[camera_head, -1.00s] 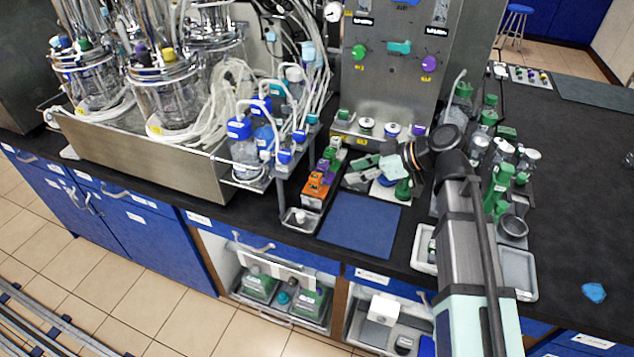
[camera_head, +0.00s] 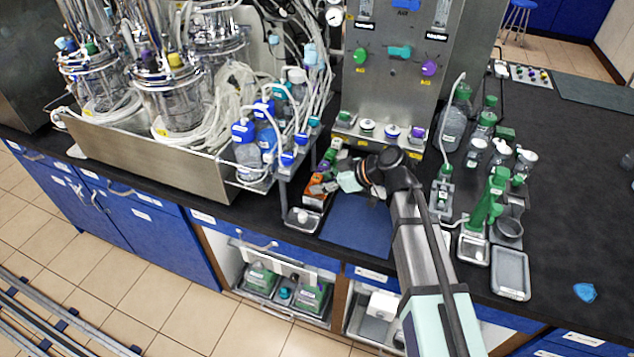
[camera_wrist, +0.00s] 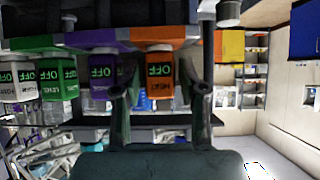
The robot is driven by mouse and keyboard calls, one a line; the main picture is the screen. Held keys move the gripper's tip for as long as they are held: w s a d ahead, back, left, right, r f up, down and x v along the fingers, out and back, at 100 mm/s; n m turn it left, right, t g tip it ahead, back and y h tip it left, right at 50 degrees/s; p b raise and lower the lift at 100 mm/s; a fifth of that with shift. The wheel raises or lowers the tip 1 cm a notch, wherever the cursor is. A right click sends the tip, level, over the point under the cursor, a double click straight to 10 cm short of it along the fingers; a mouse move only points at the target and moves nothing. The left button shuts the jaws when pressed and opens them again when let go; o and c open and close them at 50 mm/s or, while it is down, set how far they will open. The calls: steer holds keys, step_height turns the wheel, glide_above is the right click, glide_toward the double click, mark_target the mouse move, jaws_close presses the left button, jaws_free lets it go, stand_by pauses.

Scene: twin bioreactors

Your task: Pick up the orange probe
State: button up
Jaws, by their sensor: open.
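The orange probe (camera_head: 313,198) is in the row of coloured units on the bench, left of the blue mat. In the wrist view the orange probe (camera_wrist: 160,66) has a dark OFF label, seen upside down, and a clear lower part. My gripper (camera_head: 340,183) is close to its right in the head view, covering part of the row. In the wrist view my gripper (camera_wrist: 161,95) is open, with one finger on each side of the probe in the picture. I cannot tell whether they touch it.
A small metal tray (camera_head: 303,220) is in front of the row. Bottles in a rack (camera_head: 245,150) stand to the left. The blue mat (camera_head: 357,228) is bare.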

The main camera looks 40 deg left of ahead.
steer(key=shift+a+f, duration=0.2)
steer(key=shift+a, duration=0.05)
jaws_close()
steer(key=shift+r, duration=0.15)
